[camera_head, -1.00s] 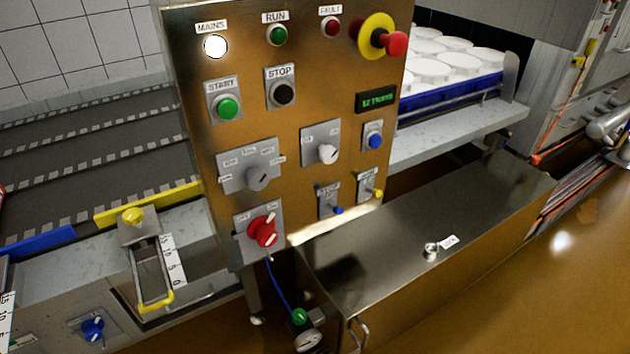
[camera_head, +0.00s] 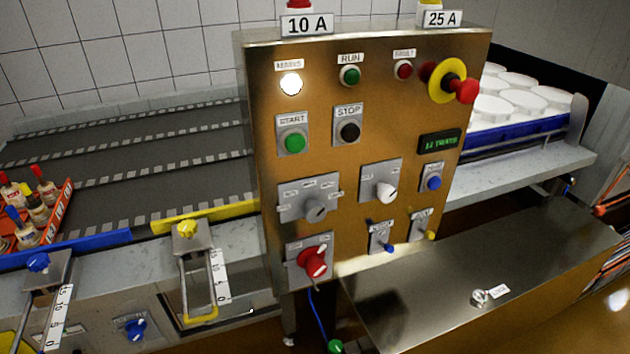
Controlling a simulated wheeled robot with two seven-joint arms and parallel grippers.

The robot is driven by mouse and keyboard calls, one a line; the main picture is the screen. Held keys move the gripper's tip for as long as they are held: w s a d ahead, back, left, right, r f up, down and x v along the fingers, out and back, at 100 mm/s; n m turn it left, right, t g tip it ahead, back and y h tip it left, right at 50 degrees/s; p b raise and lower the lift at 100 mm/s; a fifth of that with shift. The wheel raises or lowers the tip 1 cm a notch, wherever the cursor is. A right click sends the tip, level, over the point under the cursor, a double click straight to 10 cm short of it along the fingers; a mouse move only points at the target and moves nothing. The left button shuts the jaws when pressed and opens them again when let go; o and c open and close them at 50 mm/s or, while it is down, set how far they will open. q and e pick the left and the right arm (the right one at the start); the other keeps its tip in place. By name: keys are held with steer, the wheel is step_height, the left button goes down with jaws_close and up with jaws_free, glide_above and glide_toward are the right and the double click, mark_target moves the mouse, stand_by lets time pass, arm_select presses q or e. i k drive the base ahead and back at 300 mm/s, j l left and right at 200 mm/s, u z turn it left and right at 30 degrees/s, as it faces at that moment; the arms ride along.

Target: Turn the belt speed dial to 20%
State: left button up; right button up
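A grey dial (camera_head: 316,209) sits on a grey plate on the brassy control panel (camera_head: 365,150), left of the panel's middle. Several small labels ring its upper side and look like a scale, so it appears to be the belt speed dial. Its labels are too small to read surely, and I cannot tell which one it points at. A white-handled selector (camera_head: 385,192) is to its right, and a red rotary switch (camera_head: 313,261) is below it. Neither of my grippers is in view, and nothing touches the dial.
A yellow-ringed red emergency button (camera_head: 464,90) sticks out at the panel's upper right. A steel box (camera_head: 470,270) juts out below the panel. A conveyor (camera_head: 130,170) with blue and yellow guide rails lies left. White moulds (camera_head: 520,100) stand at the back right.

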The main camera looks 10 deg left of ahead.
mark_target(314, 211)
steer(key=k+l, duration=0.2)
steer(key=l, duration=0.2)
steer(key=k+l, duration=0.15)
steer(key=l, duration=0.25)
steer(key=k+l, duration=0.2)
steer(key=l, duration=0.2)
steer(key=k+l, duration=0.2)
steer(key=l, duration=0.2)
steer(key=k+l, duration=0.15)
steer(key=l, duration=0.25)
steer(key=k+j+z, duration=0.05)
